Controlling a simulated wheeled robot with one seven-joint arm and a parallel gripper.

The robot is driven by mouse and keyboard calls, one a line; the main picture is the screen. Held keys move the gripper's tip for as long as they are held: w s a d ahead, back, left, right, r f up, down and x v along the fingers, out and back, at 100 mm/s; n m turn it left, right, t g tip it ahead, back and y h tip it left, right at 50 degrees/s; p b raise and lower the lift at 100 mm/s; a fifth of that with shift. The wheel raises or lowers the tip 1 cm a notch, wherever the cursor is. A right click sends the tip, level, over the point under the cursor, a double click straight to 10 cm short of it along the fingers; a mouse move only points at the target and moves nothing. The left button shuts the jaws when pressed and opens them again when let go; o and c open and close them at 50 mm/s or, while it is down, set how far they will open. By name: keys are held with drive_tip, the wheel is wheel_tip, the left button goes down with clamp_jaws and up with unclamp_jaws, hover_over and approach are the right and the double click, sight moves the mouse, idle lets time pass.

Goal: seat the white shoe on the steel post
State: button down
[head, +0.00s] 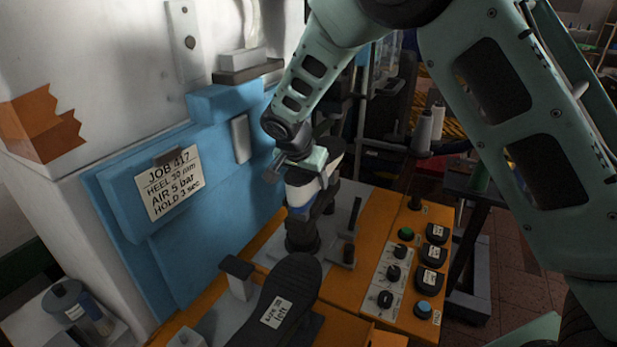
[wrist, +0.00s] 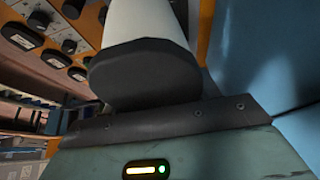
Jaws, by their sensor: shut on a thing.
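The white shoe (head: 300,194) has a dark sole and a blue band, and hangs from my gripper (head: 308,168) over the orange machine bed in the head view. My gripper is shut on it. In the wrist view the white shoe (wrist: 148,22) fills the upper middle, with its dark sole end close to my gripper's palm. A dark upright post (head: 302,236) stands directly below the shoe in the head view. I cannot tell whether the shoe touches the post or is apart from it; the shoe's underside and the post's top are partly hidden.
A dark sole-shaped piece labelled "left" (head: 284,298) lies in front of the post. The blue machine panel (head: 195,215) with a job card stands close at left. A control panel with knobs and buttons (head: 395,275) lies to the right. Thread spools (head: 430,125) stand behind.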

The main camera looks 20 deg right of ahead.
drive_tip(key=shift+r, duration=0.1)
drive_tip(key=shift+c, duration=1.6)
unclamp_jaws()
drive_tip(key=b+v, duration=0.3)
drive_tip(key=v, duration=1.4)
drive_tip(key=shift+s+a+r, duration=0.1)
drive_tip(key=shift+r, duration=0.05)
